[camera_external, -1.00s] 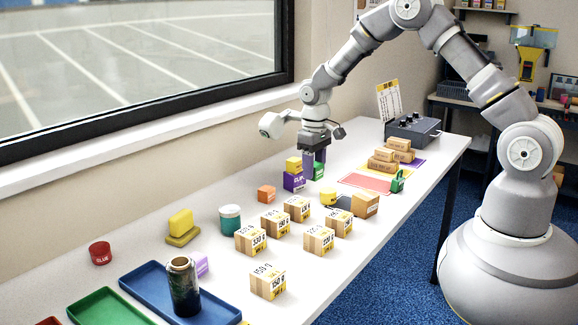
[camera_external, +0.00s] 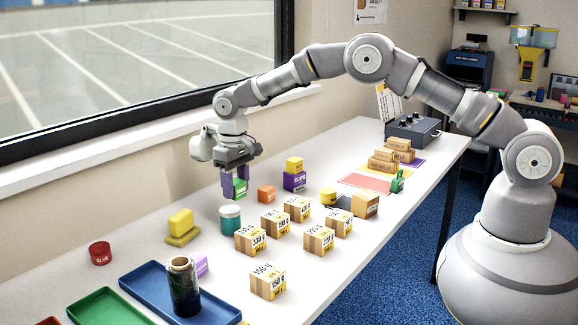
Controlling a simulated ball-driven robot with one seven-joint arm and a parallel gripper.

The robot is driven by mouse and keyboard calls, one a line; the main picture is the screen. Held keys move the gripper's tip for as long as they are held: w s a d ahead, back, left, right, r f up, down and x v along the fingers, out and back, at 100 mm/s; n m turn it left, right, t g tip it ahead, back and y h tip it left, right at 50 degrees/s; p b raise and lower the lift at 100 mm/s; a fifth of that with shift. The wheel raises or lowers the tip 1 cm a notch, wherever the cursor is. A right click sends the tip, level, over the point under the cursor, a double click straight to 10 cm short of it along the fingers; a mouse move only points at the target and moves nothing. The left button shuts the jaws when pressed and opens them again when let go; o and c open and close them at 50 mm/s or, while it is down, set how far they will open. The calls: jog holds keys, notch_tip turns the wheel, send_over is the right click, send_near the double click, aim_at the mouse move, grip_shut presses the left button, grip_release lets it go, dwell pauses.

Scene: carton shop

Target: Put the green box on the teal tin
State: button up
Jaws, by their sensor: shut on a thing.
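My gripper (camera_external: 235,190) is shut on the green box (camera_external: 240,187), which shows between its purple fingers. The gripper points down and holds the box close to the teal tin, above and slightly behind it in the picture. The teal tin (camera_external: 230,222) stands upright on the white table, with a pale lid on top. Whether the box touches the tin's lid I cannot tell; it looks apart from it.
An orange block (camera_external: 266,194) lies right of the tin, near a purple box (camera_external: 294,181) bearing a yellow block (camera_external: 294,164). Several cartons (camera_external: 276,223) stand in front. Yellow blocks (camera_external: 181,222) lie left. A blue tray (camera_external: 150,284) is at the front left.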

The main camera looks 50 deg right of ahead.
aim_at(229, 208)
jog(key=shift+w+a+f, duration=0.1)
jog(key=shift+w+a, duration=0.05)
jog(key=shift+w, duration=0.4)
jog(key=shift+w+a+f, duration=0.1)
jog(key=shift+w+a, duration=0.05)
jog(key=shift+w, duration=0.4)
notch_tip(229, 208, down, 4)
jog(key=shift+r+b, duration=0.25)
jog(key=shift+b, duration=0.5)
jog(key=shift+r, duration=0.15)
jog(key=o, duration=1)
jog(key=shift+o, duration=0.2)
notch_tip(229, 208, up, 12)
jog(key=p, duration=0.3)
jog(key=shift+p, duration=0.35)
